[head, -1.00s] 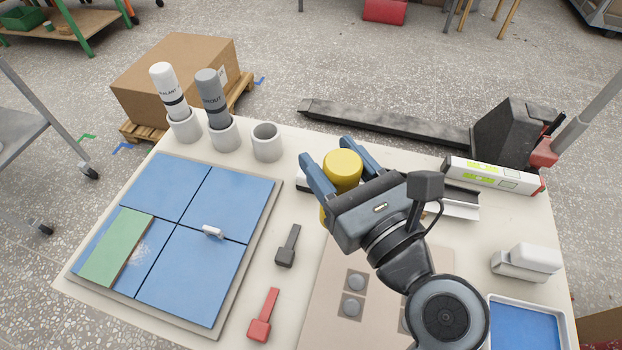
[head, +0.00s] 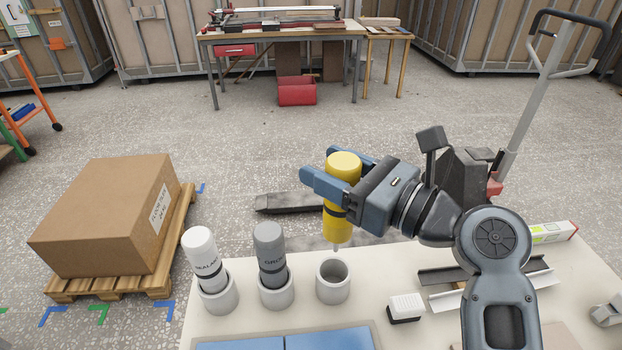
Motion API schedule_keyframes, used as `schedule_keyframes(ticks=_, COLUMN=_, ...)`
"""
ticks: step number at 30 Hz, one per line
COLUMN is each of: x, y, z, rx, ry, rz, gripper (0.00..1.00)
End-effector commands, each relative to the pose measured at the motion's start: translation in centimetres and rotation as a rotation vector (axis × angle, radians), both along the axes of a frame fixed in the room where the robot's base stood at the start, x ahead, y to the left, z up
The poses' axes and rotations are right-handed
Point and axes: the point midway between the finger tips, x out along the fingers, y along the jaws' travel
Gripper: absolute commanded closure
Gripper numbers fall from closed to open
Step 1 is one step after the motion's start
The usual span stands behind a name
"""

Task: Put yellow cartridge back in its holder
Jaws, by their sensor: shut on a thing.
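The yellow cartridge (head: 338,226) has a dark band and a pale nozzle pointing down. My gripper (head: 326,178) is shut on its upper part, with blue fingers on either side, and holds it upright in the air. The empty light-grey holder cup (head: 333,284) stands on the table just below the nozzle, at the right end of a row of cups. In the picture the nozzle tip is slightly above the cup's rim; I cannot tell the exact depth between them.
A white cartridge (head: 201,252) and a grey cartridge (head: 269,250) stand in the other cups to the left. A white block with a dark base (head: 405,307) and metal profiles (head: 470,280) lie to the right. Blue tiles (head: 330,341) lie in front.

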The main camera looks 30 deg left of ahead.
Motion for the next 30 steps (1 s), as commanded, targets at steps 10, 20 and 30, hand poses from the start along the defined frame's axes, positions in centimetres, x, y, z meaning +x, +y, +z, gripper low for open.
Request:
schedule_keyframes(ticks=10, x=0.1, y=0.0, z=-2.2, rx=0.0, ry=0.001, rz=-0.001, gripper=1.0)
schedule_keyframes(ticks=20, x=0.1, y=0.0, z=-4.6, rx=0.001, ry=-0.001, rz=-0.001, gripper=1.0)
schedule_keyframes(ticks=30, x=0.0, y=0.0, z=-4.6, rx=0.001, ry=-0.001, rz=-0.001, gripper=1.0)
